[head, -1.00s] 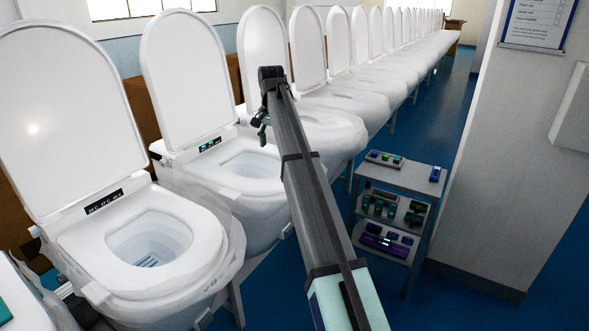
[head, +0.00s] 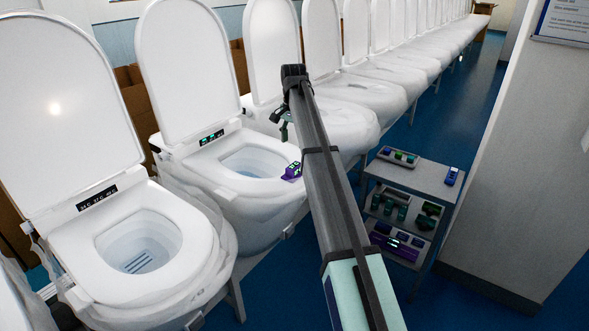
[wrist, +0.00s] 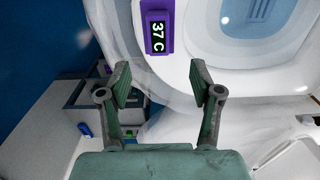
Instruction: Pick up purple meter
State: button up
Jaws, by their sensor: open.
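The purple meter (head: 292,171) sits on the right rim of the second toilet (head: 245,175), just left of my arm in the head view. In the wrist view the purple meter (wrist: 157,55) shows a dark display reading "37 C" and lies on the white seat beside the bowl. My gripper (wrist: 160,82) is open and empty, its two green fingers spread apart. The meter appears ahead of the gap between the fingertips, not between them. In the head view my gripper (head: 284,129) hangs above the toilet, small and partly hidden by the arm.
A grey shelf cart (head: 425,170) with several small devices stands on the blue floor at right, near a white wall (head: 520,170). A row of toilets with raised lids runs to the back. The nearest toilet (head: 190,250) is at left.

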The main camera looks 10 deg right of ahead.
aim_at(294, 166)
notch_tip(294, 166, down, 6)
jog(key=shift+r+p, duration=0.1)
jog(key=shift+p, duration=0.65)
jog(key=shift+s+d+f+p, duration=0.1)
jog(key=shift+f+p, duration=1.2)
jog(key=shift+f, duration=1.35)
grip_shut()
